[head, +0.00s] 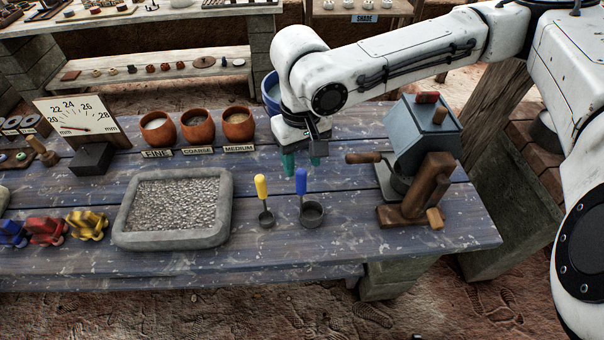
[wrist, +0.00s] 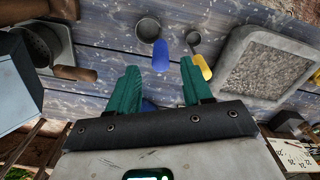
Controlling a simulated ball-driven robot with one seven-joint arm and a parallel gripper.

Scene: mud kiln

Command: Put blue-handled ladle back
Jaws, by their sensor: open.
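My gripper (head: 302,163) is open and empty, with green fingertips pointing down, above and behind the blue handle. In the wrist view my gripper (wrist: 158,85) has its fingers spread, and nothing is between the tips.
A grey stone tray of gravel (head: 222,236) lies left of the ladles. Clay pots (head: 194,126) labelled FINE, COARSE and MEDIUM stand behind. A blue-grey machine with wooden handles (head: 424,135) stands to the right. A blue bucket (head: 271,92) is partly hidden by my arm.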

